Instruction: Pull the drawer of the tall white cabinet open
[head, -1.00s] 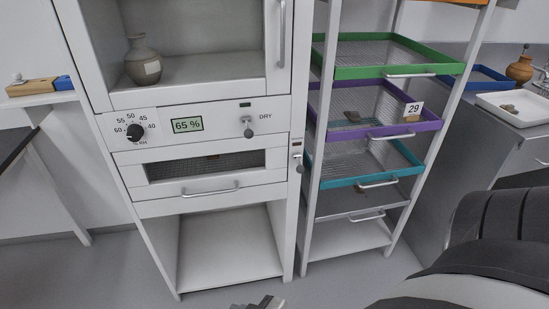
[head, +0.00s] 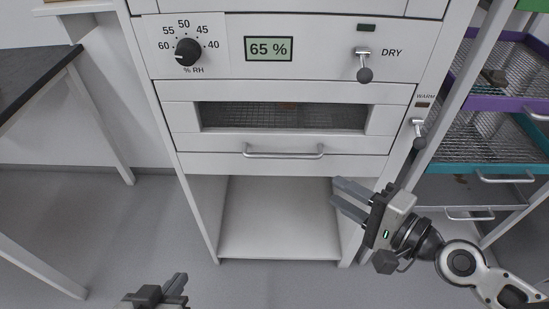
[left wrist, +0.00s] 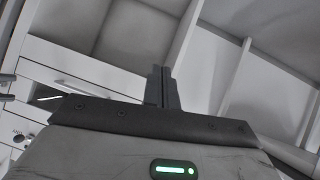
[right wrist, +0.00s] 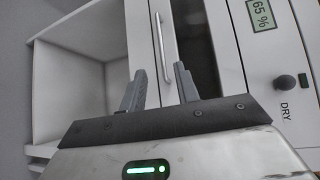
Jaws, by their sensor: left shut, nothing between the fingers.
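The tall white cabinet (head: 157,95) stands in front of me, with its drawer (head: 225,165) closed flush. The drawer front has a dark mesh window (head: 285,116) and a horizontal bar handle (head: 285,154) below it. My right gripper (head: 337,192) is open and empty, below and right of the handle. In the right wrist view the handle (right wrist: 166,45) shows ahead of the spread fingers (right wrist: 160,88), apart from them. My left gripper (head: 180,282) is shut and empty, low at the bottom left; its fingers (left wrist: 163,85) are together in the left wrist view.
Above the drawer are a humidity knob (head: 188,52), a 65 % display (head: 269,48) and a DRY lever (head: 364,68). A WARM lever (head: 418,137) is on the right post. An open shelf bay (head: 280,225) lies below. A rack with a purple tray (head: 500,104) stands right, a dark-topped table (head: 30,85) left.

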